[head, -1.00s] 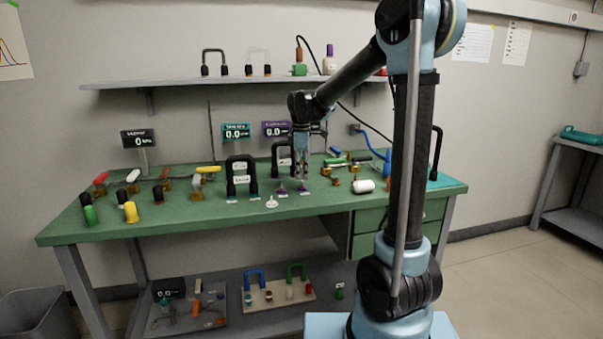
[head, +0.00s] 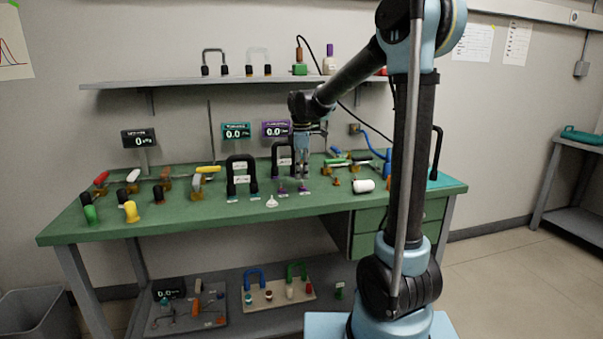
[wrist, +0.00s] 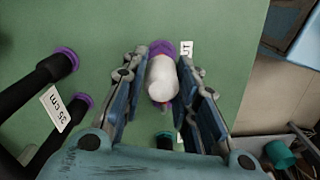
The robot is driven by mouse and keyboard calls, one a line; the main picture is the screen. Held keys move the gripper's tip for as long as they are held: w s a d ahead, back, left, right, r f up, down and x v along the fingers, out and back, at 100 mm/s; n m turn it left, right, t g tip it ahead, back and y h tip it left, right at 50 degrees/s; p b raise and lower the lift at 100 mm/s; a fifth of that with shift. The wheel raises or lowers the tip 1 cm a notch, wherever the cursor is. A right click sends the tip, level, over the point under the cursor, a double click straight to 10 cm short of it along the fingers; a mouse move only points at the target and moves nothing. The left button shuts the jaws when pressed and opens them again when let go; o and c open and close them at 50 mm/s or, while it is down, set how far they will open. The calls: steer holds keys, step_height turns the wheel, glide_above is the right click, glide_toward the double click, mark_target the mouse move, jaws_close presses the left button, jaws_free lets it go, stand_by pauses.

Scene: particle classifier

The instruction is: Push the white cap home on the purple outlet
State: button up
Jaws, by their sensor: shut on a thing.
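My gripper (wrist: 163,62) points down over the green bench and is shut on the white cap (wrist: 161,82), which sits between its two blue-grey fingers in the wrist view. The purple outlet (wrist: 162,48) shows as a purple rim just beyond the cap, next to a partly hidden white label. The cap lines up closely with the outlet, but I cannot tell how far down it sits. In the head view my gripper (head: 303,176) is low over the bench near small purple parts, and the cap cannot be made out there.
Another black U-tube (head: 242,161) stands to the left in the head view.

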mark_target(302, 177)
steer(key=shift+f, duration=1.65)
steer(key=o, duration=1.1)
steer(key=shift+c, duration=0.2)
steer(key=shift+r, duration=0.1)
step_height(302, 177, up, 12)
steer(key=shift+f, duration=0.2)
